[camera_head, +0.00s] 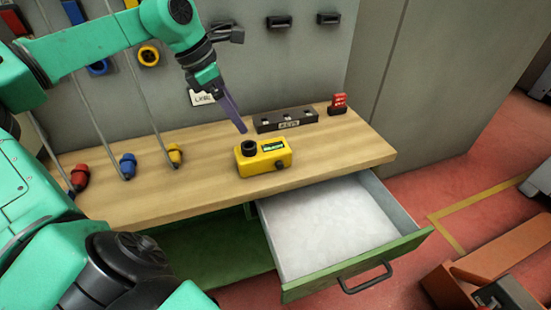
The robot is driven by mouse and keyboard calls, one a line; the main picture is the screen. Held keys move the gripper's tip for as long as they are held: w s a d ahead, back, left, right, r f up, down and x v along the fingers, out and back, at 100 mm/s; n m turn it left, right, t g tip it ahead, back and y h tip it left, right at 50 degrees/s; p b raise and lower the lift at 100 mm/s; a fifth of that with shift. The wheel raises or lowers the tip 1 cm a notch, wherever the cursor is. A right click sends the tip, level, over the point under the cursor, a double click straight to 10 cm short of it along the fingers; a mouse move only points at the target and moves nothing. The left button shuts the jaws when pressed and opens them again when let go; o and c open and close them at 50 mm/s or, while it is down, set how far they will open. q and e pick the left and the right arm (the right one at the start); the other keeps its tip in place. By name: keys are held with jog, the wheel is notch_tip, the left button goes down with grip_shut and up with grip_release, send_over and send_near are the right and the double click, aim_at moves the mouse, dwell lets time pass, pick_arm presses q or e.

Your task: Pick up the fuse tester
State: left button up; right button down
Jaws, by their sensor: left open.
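The fuse tester, a yellow box (263,159) with a green display and black knobs, sits on the wooden workbench top (330,155) near its front edge. My left gripper (241,127) is open and empty. It points down with its purple fingers just above and behind the left end of the yellow box, appearing apart from it. The fingers overlap in this view, so the gap between them is hard to see. My right gripper is not in view.
Red (79,177), blue (128,166) and yellow (175,155) plugs on cables are at the left. An open, empty-looking drawer (405,243) juts out below.

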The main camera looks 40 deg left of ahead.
aim_at(260, 149)
pick_arm(q)
jog(key=x, duration=0.3)
jog(key=shift+f, duration=0.2)
jog(key=p+x, duration=0.1)
jog(key=x, duration=1)
jog(key=shift+d+f, duration=0.1)
jog(key=shift+f, duration=0.25)
jog(key=shift+w+f, duration=0.2)
jog(key=shift+f, duration=0.05)
jog(key=shift+r, duration=0.1)
jog(key=c, duration=1.5)
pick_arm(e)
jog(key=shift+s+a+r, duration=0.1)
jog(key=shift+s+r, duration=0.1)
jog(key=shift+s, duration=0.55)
